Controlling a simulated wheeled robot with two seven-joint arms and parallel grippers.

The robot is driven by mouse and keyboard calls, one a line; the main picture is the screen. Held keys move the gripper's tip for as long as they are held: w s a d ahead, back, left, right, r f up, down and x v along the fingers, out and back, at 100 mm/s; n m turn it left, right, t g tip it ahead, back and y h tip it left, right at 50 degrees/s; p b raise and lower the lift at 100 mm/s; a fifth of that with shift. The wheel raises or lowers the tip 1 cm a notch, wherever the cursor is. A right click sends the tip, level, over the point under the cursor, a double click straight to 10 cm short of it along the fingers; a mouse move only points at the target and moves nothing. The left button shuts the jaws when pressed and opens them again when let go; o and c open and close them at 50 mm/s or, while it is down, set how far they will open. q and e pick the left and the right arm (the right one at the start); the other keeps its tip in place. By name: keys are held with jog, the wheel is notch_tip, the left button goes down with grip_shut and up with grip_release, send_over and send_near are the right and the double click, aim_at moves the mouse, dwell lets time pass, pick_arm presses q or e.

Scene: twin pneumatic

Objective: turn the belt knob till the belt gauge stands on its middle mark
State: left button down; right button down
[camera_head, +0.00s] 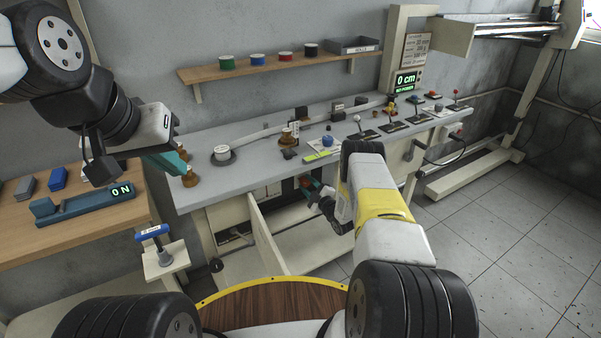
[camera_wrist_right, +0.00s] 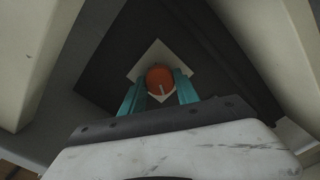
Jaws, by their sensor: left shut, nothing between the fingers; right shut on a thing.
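An orange-red knob (camera_wrist_right: 160,76) with a pale pointer line sits on a pale diamond-shaped plate (camera_wrist_right: 150,59) in the right wrist view. My right gripper (camera_wrist_right: 159,88) is shut on this knob, one teal finger on each side. In the head view my right gripper (camera_head: 308,183) reaches into the open cabinet under the bench, partly hidden by my arm. My left gripper (camera_head: 172,161) is shut and empty above the bench's left end, close to a brass-coloured fitting (camera_head: 190,178). I cannot make out a belt gauge or its marks in either view.
An open cabinet door (camera_head: 266,236) stands left of my right arm. The bench top (camera_head: 255,160) carries spools, levers and a display (camera_head: 407,82) reading "0 cm" and "NO POWER". A wooden side table (camera_head: 90,215) stands left, with a blue device showing "ON". The floor at right is clear.

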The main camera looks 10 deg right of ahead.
dwell(0.4)
jog(key=c, duration=0.9)
grip_release()
jog(key=shift+s, duration=0.1)
jog(key=v, duration=0.7)
jog(key=shift+s+d, duration=0.15)
jog(key=shift+s, duration=0.15)
jog(key=shift+s+f, duration=0.1)
